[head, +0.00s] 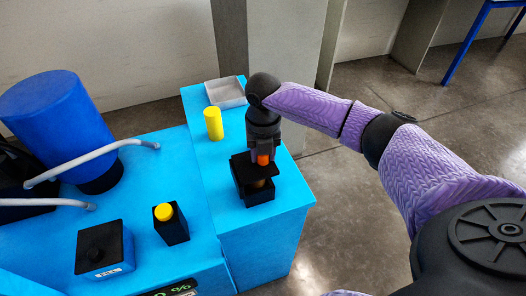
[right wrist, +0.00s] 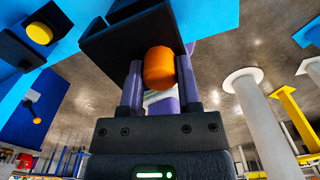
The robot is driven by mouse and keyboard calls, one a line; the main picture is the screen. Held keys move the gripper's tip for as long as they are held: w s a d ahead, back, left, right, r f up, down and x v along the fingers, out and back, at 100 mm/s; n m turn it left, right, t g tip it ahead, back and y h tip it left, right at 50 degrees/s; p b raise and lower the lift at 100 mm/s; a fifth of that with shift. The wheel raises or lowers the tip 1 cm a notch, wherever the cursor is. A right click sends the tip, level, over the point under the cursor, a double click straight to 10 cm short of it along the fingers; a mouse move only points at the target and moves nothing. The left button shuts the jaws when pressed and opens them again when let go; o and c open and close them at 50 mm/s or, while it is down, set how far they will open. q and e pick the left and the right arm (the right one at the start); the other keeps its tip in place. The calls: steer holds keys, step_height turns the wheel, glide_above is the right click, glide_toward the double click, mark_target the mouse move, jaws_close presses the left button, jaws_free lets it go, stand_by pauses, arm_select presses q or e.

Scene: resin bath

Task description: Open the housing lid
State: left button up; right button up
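The black housing (head: 262,197) stands on the near part of the narrow blue counter. Its flat black lid (head: 240,167) sits raised above the box, with a gap between them. Something orange-brown (head: 259,183) shows inside the gap. The lid's orange knob (head: 263,160) is between the fingers of my right gripper (head: 262,152), which comes down from above. In the right wrist view the orange knob (right wrist: 160,68) fills the space between the two fingers, beside the dark housing parts (right wrist: 130,38). My left gripper is not in view.
A yellow cylinder (head: 213,124) and a shallow grey tray (head: 226,92) stand farther back on the counter. At left are a black box with a yellow button (head: 165,212), a black box with a knob (head: 104,250) and a large blue drum (head: 50,115) near grey pipes.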

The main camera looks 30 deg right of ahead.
jaws_close()
stand_by(0.7)
